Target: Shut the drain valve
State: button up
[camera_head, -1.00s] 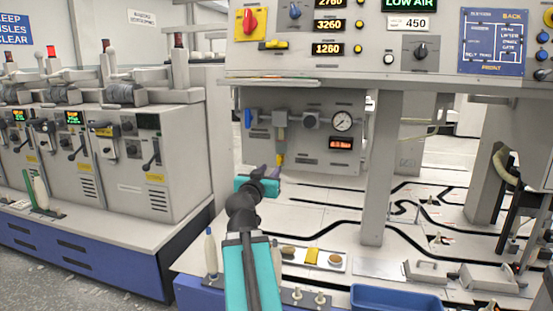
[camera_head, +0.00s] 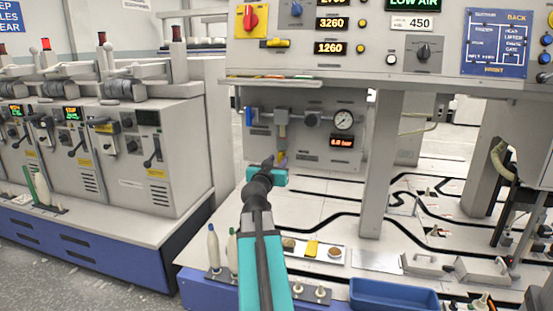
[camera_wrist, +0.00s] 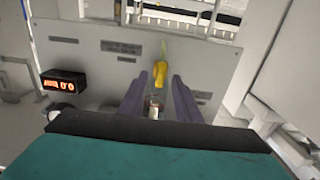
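The drain valve shows in the wrist view as a small yellow handle (camera_wrist: 160,73) under the air unit on a grey panel. My gripper (camera_wrist: 158,88) is open, its two purple fingers apart on either side of the line to the handle. The handle sits between or just beyond the fingertips; I cannot tell whether they touch it. In the head view my gripper (camera_head: 275,163) is right below the air unit's grey bowl (camera_head: 282,128) and mostly hides the handle. The valve's setting is not clear.
The panel also carries a round gauge (camera_head: 343,120), a lit red display (camera_head: 342,141) and a blue lever (camera_head: 249,117). Pale bobbins (camera_head: 213,248) stand near my arm at the front. A blue tray (camera_head: 393,294) is at the front right. A grey post (camera_head: 381,170) stands right of the panel.

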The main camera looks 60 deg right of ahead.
jog(key=shift+w+d, duration=0.1)
jog(key=shift+d, duration=0.2)
grip_shut()
